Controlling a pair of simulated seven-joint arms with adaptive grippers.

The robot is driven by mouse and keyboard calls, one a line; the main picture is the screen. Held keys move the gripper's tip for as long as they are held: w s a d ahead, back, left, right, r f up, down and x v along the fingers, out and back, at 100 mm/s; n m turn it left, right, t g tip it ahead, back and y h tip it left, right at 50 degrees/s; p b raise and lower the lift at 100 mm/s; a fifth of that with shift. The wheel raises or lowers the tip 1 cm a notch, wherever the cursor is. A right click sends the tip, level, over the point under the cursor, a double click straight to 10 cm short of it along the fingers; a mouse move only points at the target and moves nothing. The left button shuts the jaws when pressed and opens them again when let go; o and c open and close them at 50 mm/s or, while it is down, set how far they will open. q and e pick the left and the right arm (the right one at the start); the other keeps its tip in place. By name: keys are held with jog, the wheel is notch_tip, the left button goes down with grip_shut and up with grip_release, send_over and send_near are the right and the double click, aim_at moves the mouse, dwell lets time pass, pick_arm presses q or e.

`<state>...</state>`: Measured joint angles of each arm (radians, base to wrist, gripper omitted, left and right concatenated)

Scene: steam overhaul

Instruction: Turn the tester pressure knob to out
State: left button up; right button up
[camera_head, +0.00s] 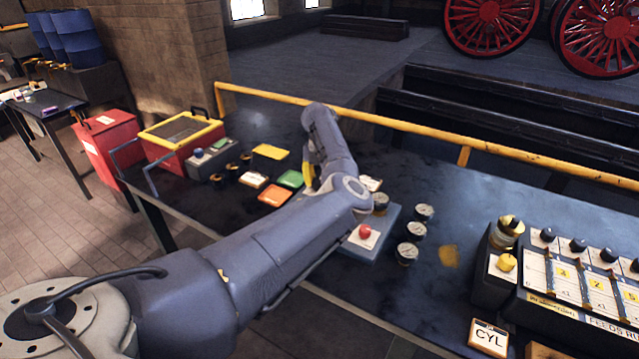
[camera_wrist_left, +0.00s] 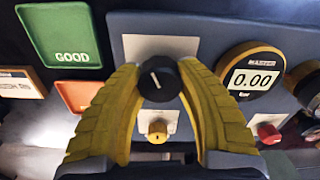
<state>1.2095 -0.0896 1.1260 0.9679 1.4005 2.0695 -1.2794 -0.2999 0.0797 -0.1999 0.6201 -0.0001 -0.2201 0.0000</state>
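In the left wrist view a round black knob (camera_wrist_left: 158,80) with a white pointer line sits on a blue-grey tester panel (camera_wrist_left: 203,28). The line points up and slightly left. My left gripper (camera_wrist_left: 160,70) has one yellow finger on each side of this knob, with no clear gap. A smaller yellow knob (camera_wrist_left: 157,131) lies below it. A round master gauge (camera_wrist_left: 252,82) at right reads 0.00 bar. In the head view my left arm hides most of the tester (camera_head: 385,243); one yellow finger (camera_head: 307,172) shows. My right gripper is not in view.
A red button (camera_head: 365,231) and several loose gauges (camera_head: 407,253) are at the tester's right. Green (camera_head: 290,179) and orange (camera_head: 275,195) trays lie left of it. A yellow rail (camera_head: 380,120) runs along the back. A control panel (camera_head: 575,285) stands at far right.

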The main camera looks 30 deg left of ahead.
pick_arm(q)
jog(key=c, duration=0.5)
jog(key=shift+n, duration=0.3)
jog(key=n, duration=0.5)
jog(key=shift+n, duration=0.3)
jog(key=n, duration=1.2)
jog(key=shift+n, duration=0.4)
jog(key=n, duration=0.6)
jog(key=o, duration=1.3)
